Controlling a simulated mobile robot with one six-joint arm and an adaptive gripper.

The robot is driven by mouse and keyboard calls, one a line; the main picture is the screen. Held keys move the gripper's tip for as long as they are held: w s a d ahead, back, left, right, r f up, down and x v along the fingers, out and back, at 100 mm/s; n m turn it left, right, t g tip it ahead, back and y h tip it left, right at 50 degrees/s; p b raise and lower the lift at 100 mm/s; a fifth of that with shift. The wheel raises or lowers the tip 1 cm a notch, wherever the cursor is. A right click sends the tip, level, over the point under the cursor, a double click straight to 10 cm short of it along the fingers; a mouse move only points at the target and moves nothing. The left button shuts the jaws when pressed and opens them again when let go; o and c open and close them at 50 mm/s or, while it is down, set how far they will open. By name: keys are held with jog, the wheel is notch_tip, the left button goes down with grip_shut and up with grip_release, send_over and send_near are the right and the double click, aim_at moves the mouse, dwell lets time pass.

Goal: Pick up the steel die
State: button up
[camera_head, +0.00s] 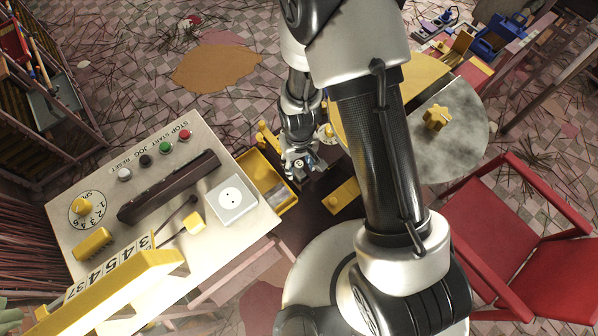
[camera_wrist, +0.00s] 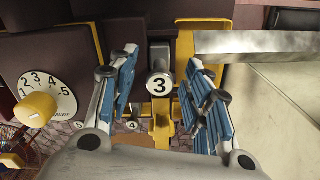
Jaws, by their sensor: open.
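A short grey metal cylinder with a round white face marked 3 (camera_wrist: 160,86) is between my fingers in the wrist view. It looks like the steel die, but I cannot be sure. My gripper (camera_wrist: 163,62) is open, with one blue-padded finger on each side of it and a visible gap to both. A yellow upright piece (camera_wrist: 162,128) stands just below the marked face. In the head view my gripper (camera_head: 300,168) is over the dark machine beside the control table, and the die cannot be made out there.
The control table (camera_head: 95,190) with buttons and a white socket box (camera_head: 231,198) stands close on the left. A yellow tray (camera_head: 262,176) is beside my gripper. A round table (camera_head: 460,150) and a red chair (camera_head: 530,235) are on the right. A numbered dial (camera_wrist: 45,98) shows left of my fingers.

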jog(key=shift+f, duration=0.8)
jog(key=shift+c, duration=0.2)
grip_shut()
